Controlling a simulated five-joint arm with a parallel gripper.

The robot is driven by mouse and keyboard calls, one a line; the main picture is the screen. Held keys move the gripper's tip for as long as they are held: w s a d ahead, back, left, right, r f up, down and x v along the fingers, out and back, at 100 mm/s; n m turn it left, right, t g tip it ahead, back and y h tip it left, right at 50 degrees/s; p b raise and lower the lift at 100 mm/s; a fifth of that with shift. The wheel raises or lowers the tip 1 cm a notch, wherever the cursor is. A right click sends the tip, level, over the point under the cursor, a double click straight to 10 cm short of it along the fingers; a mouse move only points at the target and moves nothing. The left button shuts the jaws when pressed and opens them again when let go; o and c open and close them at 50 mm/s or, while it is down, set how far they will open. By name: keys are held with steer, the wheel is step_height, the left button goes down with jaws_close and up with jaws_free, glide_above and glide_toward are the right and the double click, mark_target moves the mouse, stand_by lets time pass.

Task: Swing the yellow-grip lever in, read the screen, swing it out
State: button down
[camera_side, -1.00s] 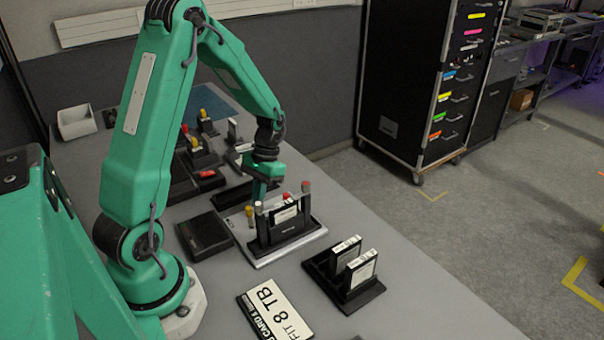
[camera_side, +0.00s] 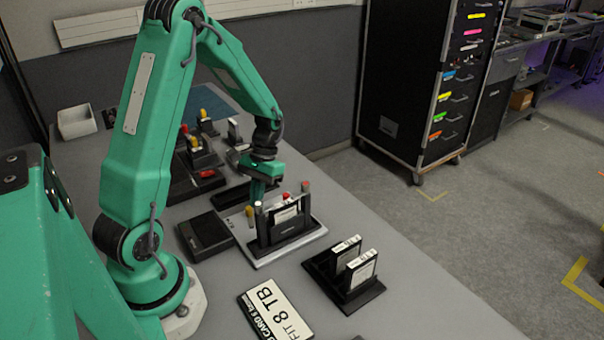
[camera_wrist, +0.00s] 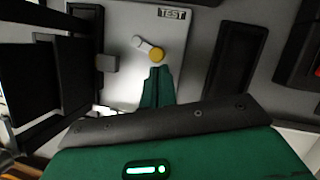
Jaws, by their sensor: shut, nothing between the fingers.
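The yellow-grip lever (camera_wrist: 151,49) is a short pale arm on the light plate marked TEST (camera_wrist: 118,20), its yellow knob at the lower right end in the wrist view. In the side view its yellow grip (camera_side: 249,212) stands at the left of the dark upright dock (camera_side: 290,235). My gripper (camera_wrist: 158,70) is shut and empty, its fingertips just below the yellow knob in the wrist view; I cannot tell whether they touch it. In the side view my gripper (camera_side: 257,196) is above and behind the lever. A flat dark box (camera_side: 206,235) lies left of the plate; no readable screen shows.
A rack with two cards (camera_side: 345,280) stands in front of the dock. Red-topped posts (camera_side: 305,186) rise by the dock. Other dark units with yellow and red grips (camera_side: 195,150) stand behind. The table's right side is clear.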

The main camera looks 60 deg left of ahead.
steer(key=shift+s+a+n, duration=0.1)
steer(key=shift+a+n, duration=0.05)
steer(key=shift+n, duration=0.35)
